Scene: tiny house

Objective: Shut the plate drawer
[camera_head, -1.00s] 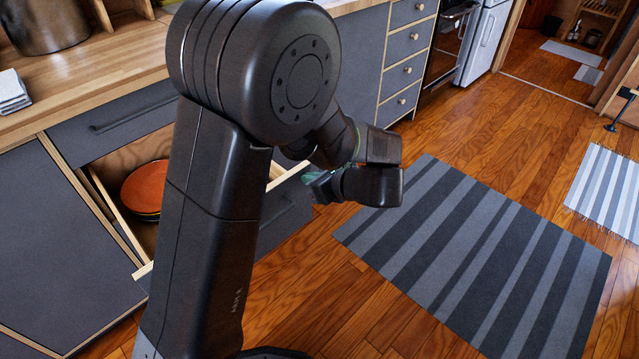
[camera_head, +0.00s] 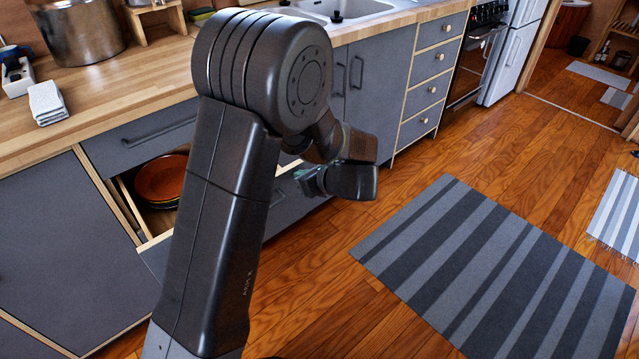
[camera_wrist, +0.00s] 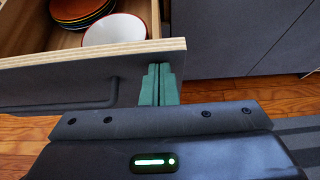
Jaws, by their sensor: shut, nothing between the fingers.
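The plate drawer stands open under the counter, its grey front (camera_head: 290,205) pulled out from the cabinet. In the wrist view its pale plywood top edge (camera_wrist: 70,60) and grey front with a dark handle (camera_wrist: 95,100) show close up. Inside lie stacked plates, an orange one on top (camera_head: 162,178); the wrist view shows a white red-rimmed dish (camera_wrist: 115,28) beside the stack. My gripper (camera_wrist: 160,84) has its green fingers together and empty, at the outer face of the drawer front near its right end. Contact is hard to tell. In the head view my arm hides the drawer's middle.
A shut grey drawer (camera_head: 140,138) sits above the plate drawer. The wooden counter (camera_head: 130,85) holds a steel pot (camera_head: 82,32) and a folded cloth (camera_head: 47,103). A striped rug (camera_head: 480,265) lies on the open wooden floor to the right.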

